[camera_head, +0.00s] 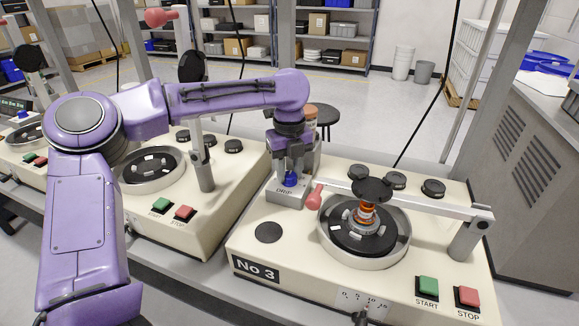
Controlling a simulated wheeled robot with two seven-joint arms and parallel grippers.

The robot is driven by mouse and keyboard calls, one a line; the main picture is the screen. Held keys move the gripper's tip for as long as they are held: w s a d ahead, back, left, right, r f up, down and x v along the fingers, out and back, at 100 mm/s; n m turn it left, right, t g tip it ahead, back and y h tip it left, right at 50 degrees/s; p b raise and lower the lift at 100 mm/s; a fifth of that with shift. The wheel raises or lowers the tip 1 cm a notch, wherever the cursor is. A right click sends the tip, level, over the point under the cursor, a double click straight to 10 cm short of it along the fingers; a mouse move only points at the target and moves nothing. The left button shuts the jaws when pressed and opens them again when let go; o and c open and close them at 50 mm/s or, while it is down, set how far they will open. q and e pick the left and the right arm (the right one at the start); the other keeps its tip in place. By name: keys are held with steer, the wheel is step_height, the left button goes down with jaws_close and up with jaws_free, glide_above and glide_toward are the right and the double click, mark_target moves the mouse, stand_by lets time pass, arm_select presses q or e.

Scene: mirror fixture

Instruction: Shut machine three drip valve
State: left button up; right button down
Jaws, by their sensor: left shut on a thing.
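Machine No 3 (262,258) is the cream machine at the front right, with its number on a black plate. Its drip valve is a blue knob (290,180) on a grey block (284,198) marked DRIP at the machine's back left corner. My left gripper (291,172) points down from above and is shut on the blue knob. The fingers hide the knob's upper part, so I cannot tell how far it is turned. My right gripper is not in view.
A swing arm with a red handle (314,194) lies over the round plate (341,235), close to the valve. START (427,288) and STOP (467,297) buttons sit at the front right. Another machine (233,180) stands to the left.

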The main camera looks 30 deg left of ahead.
mark_target(290, 174)
arm_select(q)
steer(key=n+p, duration=0.4)
steer(key=p, duration=0.2)
steer(key=n+p, duration=0.4)
steer(key=p, duration=0.2)
steer(key=n+p, duration=0.4)
steer(key=p, duration=0.2)
steer(key=shift+r+n, duration=0.4)
steer(key=shift+f+n+p, duration=0.15)
steer(key=shift+n+p, duration=0.95)
steer(key=shift+n, duration=0.1)
steer(key=shift+f+n+p, duration=0.1)
steer(key=shift+n+p, duration=0.5)
steer(key=shift+n, duration=0.4)
steer(key=shift+w, duration=0.1)
steer(key=o, duration=1)
steer(key=shift+f, duration=0.1)
steer(key=shift+o, duration=0.2)
step_height(290, 174, up, 11)
steer(key=b, duration=0.2)
steer(key=shift+f, duration=0.2)
